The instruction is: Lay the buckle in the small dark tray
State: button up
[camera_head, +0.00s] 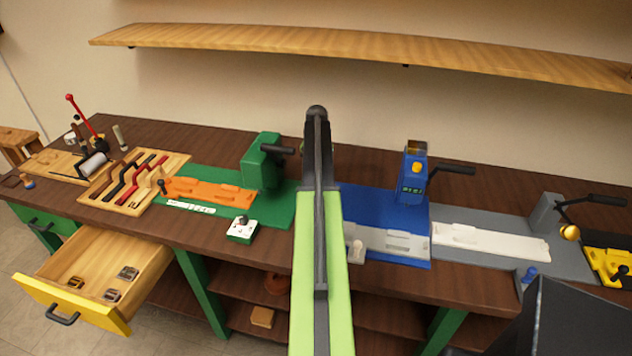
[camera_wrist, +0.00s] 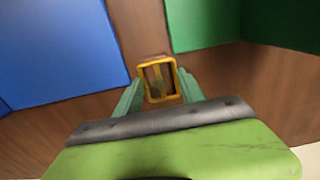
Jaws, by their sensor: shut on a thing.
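In the wrist view my gripper (camera_wrist: 159,88) is shut on a yellow-brass rectangular buckle (camera_wrist: 142,80), with a pale green finger at each side. The buckle is over brown wood between a blue mat (camera_wrist: 60,50) and a green mat (camera_wrist: 200,22); its height above the wood is unclear. In the head view my own arm hides the gripper and the held buckle. I cannot make out the small dark tray in either view.
An open yellow-fronted drawer (camera_head: 70,312) at left holds several buckles. A wooden shelf (camera_head: 350,47) hangs above.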

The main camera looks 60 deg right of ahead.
jog(key=shift+f, duration=0.2)
jog(key=o, duration=1.1)
jog(key=shift+r, duration=0.1)
jog(key=shift+r, duration=0.1)
notch_tip(320, 180, up, 12)
jog(key=p, duration=1.2)
